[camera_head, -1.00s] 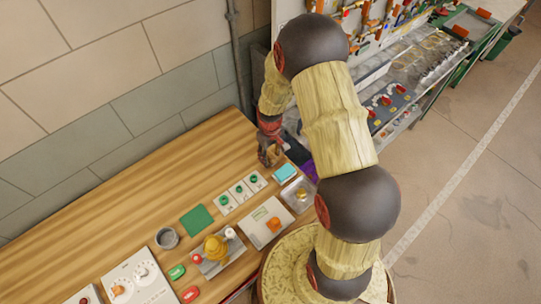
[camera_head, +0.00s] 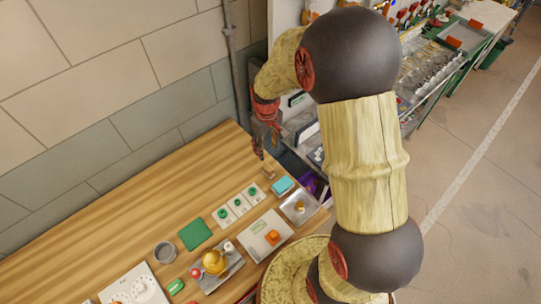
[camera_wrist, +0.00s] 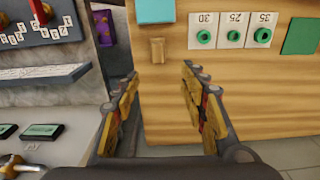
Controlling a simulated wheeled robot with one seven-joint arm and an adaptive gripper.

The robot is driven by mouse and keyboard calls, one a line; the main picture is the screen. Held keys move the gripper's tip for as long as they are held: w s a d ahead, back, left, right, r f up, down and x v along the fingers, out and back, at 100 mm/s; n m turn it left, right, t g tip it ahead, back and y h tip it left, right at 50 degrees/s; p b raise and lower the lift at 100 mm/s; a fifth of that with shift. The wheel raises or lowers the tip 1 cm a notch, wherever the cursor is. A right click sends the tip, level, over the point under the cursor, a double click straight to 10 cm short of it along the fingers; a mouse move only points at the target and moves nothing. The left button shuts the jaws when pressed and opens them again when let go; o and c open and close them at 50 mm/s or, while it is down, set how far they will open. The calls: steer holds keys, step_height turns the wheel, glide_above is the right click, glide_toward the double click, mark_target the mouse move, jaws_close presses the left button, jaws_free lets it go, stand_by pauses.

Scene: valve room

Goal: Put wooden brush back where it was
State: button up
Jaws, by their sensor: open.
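A small tan wooden piece, which looks like the wooden brush (camera_head: 268,171), lies on the wooden table near its far right end. In the wrist view the brush (camera_wrist: 157,50) sits just below a light-blue pad, in line with the space between my fingers. My gripper (camera_head: 265,148) is open and empty, above the table and just behind the brush. In the wrist view both fingers of my gripper (camera_wrist: 160,80) stand wide apart, clear of the brush. Its bristles are too small to make out.
Near the brush are a light-blue pad (camera_head: 282,185), white cards with green rings (camera_head: 238,205), a metal tray (camera_head: 300,203) and a green square (camera_head: 195,234). A shelf unit (camera_wrist: 45,75) stands beyond a gap at the table's end. The table's wall side is clear.

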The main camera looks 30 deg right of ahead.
steer(key=s+a+r+t, duration=0.1)
steer(key=s+a+r, duration=0.2)
steer(key=r, duration=0.5)
steer(key=s+a+r+t, duration=0.1)
steer(key=s+a+r, duration=0.15)
steer(key=r, duration=0.55)
steer(key=s+a+r+m+t, duration=0.1)
steer(key=s+a+r, duration=0.1)
steer(key=s+r, duration=0.3)
steer(key=s+a+r+m+t, duration=0.1)
steer(key=s+r, duration=0.3)
steer(key=s, duration=0.5)
steer(key=shift+s+a+r+t, duration=0.4)
steer(key=shift+a+t, duration=0.1)
steer(key=shift+t, duration=0.1)
steer(key=shift+f, duration=0.1)
step_height(320, 180, down, 12)
steer(key=b, duration=1.1)
steer(key=shift+r+b, duration=0.25)
steer(key=shift+b, duration=0.1)
